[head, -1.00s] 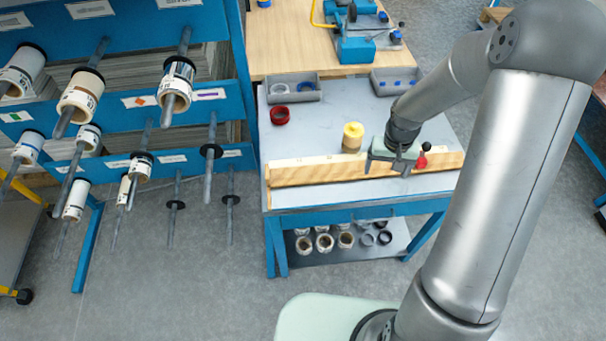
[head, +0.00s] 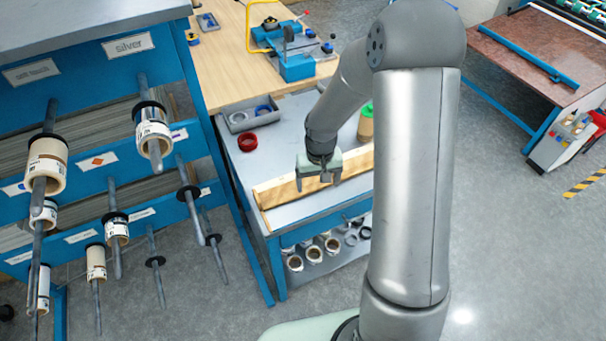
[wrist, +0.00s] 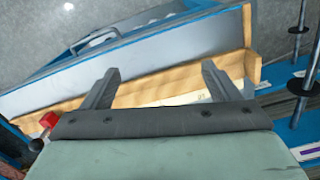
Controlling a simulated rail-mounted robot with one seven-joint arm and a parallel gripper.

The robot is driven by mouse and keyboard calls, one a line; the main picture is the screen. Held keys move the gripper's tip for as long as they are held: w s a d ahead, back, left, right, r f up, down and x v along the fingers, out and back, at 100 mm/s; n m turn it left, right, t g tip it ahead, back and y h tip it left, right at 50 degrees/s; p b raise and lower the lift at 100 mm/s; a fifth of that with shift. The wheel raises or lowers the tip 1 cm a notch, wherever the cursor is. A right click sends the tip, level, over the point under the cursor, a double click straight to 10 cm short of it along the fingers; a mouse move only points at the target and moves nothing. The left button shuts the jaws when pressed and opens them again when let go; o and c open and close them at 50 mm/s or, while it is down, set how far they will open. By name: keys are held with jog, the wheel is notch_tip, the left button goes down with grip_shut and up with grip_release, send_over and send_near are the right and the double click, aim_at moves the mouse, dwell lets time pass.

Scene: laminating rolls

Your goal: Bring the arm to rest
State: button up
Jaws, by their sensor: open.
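The wooden block (wrist: 150,94) lies behind the fingers in that view. I cannot tell whether the fingers touch the wood. My grey arm reaches up from the base and hides the right part of the bench.
A rack of roll pegs (head: 60,90) with several white rolls stands at the left.

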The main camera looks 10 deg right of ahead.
jog(key=s+r+b, duration=0.2)
jog(key=s+r, duration=0.5)
jog(key=s, duration=0.4)
jog(key=s+r+t+b, duration=0.1)
jog(key=s+r+b, duration=0.1)
jog(key=s+r, duration=0.5)
jog(key=s, duration=0.4)
jog(key=shift+r, duration=0.3)
